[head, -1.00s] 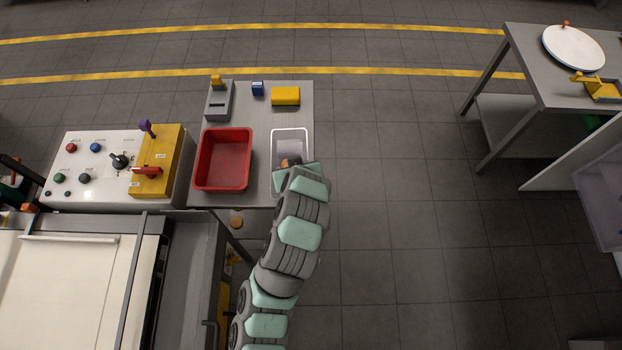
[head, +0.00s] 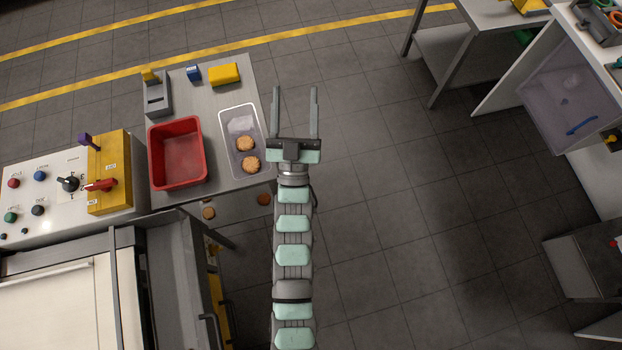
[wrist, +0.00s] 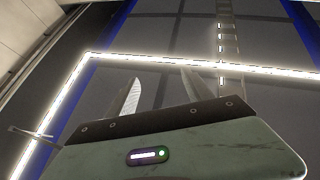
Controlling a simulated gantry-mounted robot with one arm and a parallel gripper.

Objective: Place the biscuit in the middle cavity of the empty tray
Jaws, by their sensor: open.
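A pale clear tray (head: 233,112) lies on the grey table, right of the red bin. One biscuit (head: 245,143) lies in its middle part and another biscuit (head: 250,164) in its near part. The far part holds no biscuit. My gripper (head: 295,92) is open and empty, with both fingers apart, to the right of the tray and clear of it. In the wrist view my open fingers (wrist: 160,76) have nothing between them; neither tray nor biscuit shows there.
A red bin (head: 151,150) stands left of the tray. A yellow block (head: 224,74), a small blue box (head: 194,74) and a grey device (head: 156,98) are behind. Two more biscuits (head: 208,212) (head: 263,198) show below the table's front edge. Open floor lies to the right.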

